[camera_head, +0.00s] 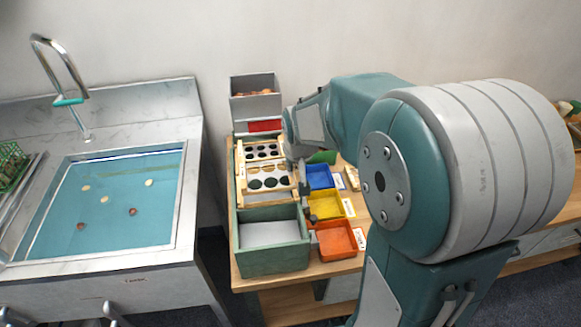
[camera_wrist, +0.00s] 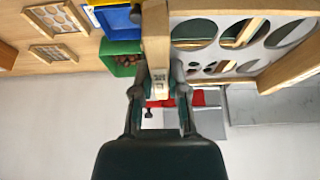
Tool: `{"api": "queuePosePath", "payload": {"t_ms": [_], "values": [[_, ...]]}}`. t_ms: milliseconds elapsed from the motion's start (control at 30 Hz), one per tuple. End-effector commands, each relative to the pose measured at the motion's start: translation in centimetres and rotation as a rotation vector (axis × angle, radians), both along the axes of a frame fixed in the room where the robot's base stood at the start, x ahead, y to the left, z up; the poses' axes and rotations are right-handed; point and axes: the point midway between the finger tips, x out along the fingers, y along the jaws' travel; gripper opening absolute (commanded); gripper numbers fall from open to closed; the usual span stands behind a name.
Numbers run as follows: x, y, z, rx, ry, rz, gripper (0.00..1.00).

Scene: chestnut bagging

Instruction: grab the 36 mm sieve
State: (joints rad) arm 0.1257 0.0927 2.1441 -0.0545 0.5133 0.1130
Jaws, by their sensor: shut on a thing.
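My gripper (camera_wrist: 160,88) is shut on the pale wooden side rail of a sieve (camera_wrist: 155,35) in the wrist view. The sieve has a grey plate with large round holes, and stretches to the right of the jaws. A small label sits on the rail between the fingers, too blurred to read. In the head view this sieve (camera_head: 268,174) seems to be the nearer of two holed frames, just left of my gripper (camera_head: 293,163). My arm hides part of the jaws there. Another holed sieve (camera_head: 262,145) lies just behind it.
Blue (camera_head: 319,177), yellow (camera_head: 326,204) and orange (camera_head: 338,238) bins stand right of the sieves. A green bin (camera_wrist: 122,58) holds brown chestnuts. A grey-green box (camera_head: 273,258) stands in front, and a tall grey box (camera_head: 255,100) behind. A water-filled sink (camera_head: 110,195) is left.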

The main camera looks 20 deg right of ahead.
Motion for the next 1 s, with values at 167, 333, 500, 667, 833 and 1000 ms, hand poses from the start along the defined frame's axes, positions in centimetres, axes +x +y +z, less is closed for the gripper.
{"api": "queuePosePath", "payload": {"t_ms": [167, 333, 500, 667, 833, 1000], "values": [[-2.2, 0.1, 1.2, 0.000, -0.002, -0.002, 0.00], [-4.3, 0.1, 2.2, 0.000, -0.003, -0.001, 0.00], [-6.3, 0.2, 3.1, -0.001, -0.003, 0.000, 0.00], [-7.8, 0.2, 3.7, 0.000, -0.002, -0.001, 0.00], [-8.8, 0.2, 4.2, 0.000, -0.002, 0.000, 0.00], [-9.3, 0.3, 4.3, 0.000, 0.000, 0.000, 0.00]]}}
